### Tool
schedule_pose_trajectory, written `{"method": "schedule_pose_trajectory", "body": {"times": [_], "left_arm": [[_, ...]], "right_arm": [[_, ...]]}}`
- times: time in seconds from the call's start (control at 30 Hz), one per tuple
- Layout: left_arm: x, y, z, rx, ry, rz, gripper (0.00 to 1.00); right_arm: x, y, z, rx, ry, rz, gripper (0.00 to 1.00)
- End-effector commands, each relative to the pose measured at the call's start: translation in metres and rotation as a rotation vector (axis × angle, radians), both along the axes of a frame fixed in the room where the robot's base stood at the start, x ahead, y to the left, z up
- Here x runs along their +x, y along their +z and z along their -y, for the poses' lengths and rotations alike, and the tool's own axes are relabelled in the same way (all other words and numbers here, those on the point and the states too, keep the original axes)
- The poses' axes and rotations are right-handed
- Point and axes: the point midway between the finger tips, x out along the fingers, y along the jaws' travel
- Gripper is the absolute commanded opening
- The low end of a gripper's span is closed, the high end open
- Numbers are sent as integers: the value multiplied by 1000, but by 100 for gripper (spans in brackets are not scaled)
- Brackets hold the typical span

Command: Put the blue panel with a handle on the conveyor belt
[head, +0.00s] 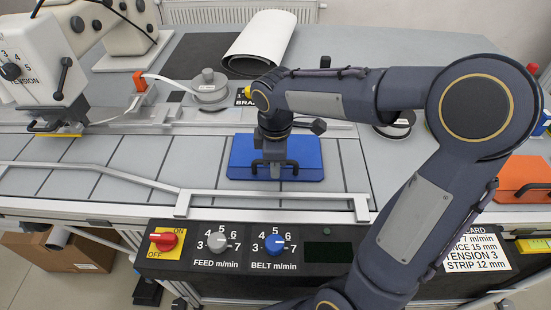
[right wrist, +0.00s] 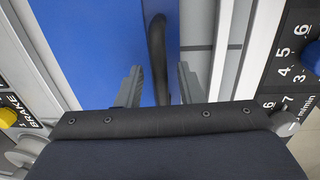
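The blue panel (head: 305,158) lies flat on the grey slatted conveyor belt (head: 100,160), near its right part. Its dark handle stands up from the top. My right gripper (head: 274,171) points down over the panel's middle. In the right wrist view, the gripper (right wrist: 158,88) has its two fingers apart, one on each side of the handle (right wrist: 157,50). Gaps show between the fingers and the handle. The blue panel (right wrist: 95,40) fills much of that view, with grey slats beside it. My left gripper is not in view.
A metal guide rail (head: 270,194) runs along the belt's front, above a control panel with knobs (head: 274,243). An orange panel with a handle (head: 510,176) lies at the right.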

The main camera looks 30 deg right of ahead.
Motion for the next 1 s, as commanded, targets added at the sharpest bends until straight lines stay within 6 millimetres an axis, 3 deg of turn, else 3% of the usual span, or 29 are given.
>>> {"method": "schedule_pose_trajectory", "body": {"times": [0.17, 0.53, 0.77, 0.87, 1.0], "left_arm": [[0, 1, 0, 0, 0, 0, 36], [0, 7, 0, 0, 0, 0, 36], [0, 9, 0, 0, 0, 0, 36], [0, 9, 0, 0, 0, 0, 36], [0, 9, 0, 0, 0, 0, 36]], "right_arm": [[0, 13, -1, 0, 0, 4, 34], [-5, 88, -4, 1, 0, 5, 34], [-8, 116, -5, 0, -1, 2, 34], [-17, 119, -4, 18, -38, 16, 34], [-57, 109, -3, 116, -242, 79, 34]]}}
